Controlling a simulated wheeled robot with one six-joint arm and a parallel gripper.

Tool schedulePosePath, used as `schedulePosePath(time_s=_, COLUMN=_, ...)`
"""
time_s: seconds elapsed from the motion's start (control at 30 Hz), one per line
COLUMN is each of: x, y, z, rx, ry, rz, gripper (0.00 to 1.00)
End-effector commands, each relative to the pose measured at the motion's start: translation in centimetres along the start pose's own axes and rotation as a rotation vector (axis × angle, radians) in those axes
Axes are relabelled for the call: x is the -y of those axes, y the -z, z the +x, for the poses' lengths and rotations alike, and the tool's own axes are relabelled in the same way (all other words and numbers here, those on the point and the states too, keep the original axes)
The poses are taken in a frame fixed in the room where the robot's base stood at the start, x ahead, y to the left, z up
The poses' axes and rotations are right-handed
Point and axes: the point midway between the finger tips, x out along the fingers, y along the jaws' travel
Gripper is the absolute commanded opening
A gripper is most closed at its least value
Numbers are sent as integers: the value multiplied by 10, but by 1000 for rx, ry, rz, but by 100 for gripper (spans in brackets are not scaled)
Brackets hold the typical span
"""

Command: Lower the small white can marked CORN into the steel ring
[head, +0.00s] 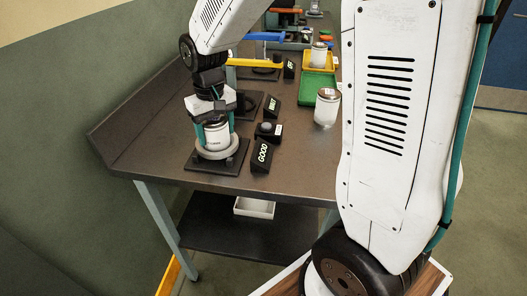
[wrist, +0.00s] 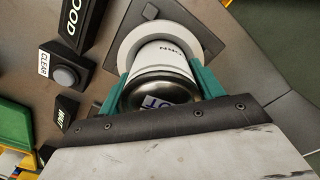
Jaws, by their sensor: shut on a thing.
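The small white can marked CORN (wrist: 163,58) is in my gripper (wrist: 162,85), between its two green fingers. In the head view my gripper (head: 214,128) points down at the near left of the bench, and the can (head: 216,136) shows between the fingers. The steel ring (head: 219,152) sits on a dark square plate and surrounds the can's lower end. In the wrist view the ring (wrist: 128,48) also shows around the can's far end. The can looks upright. Its bottom is hidden, so I cannot tell whether it touches the plate.
A GOOD sign (head: 262,157) stands right of the ring, near a button box (head: 268,131) and a WAIT sign (head: 271,106). Another white can (head: 327,108) stands farther right. Green (head: 316,86) and yellow (head: 319,62) trays lie behind. The bench front right of the GOOD sign is clear.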

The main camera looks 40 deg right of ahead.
Motion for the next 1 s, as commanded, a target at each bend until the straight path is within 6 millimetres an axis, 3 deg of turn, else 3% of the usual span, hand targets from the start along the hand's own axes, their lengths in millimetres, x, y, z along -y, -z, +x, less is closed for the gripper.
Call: schedulePosePath(time_s=1.0, x=0, y=1, z=-60, rx=-3, ry=0, rz=0, gripper=30)
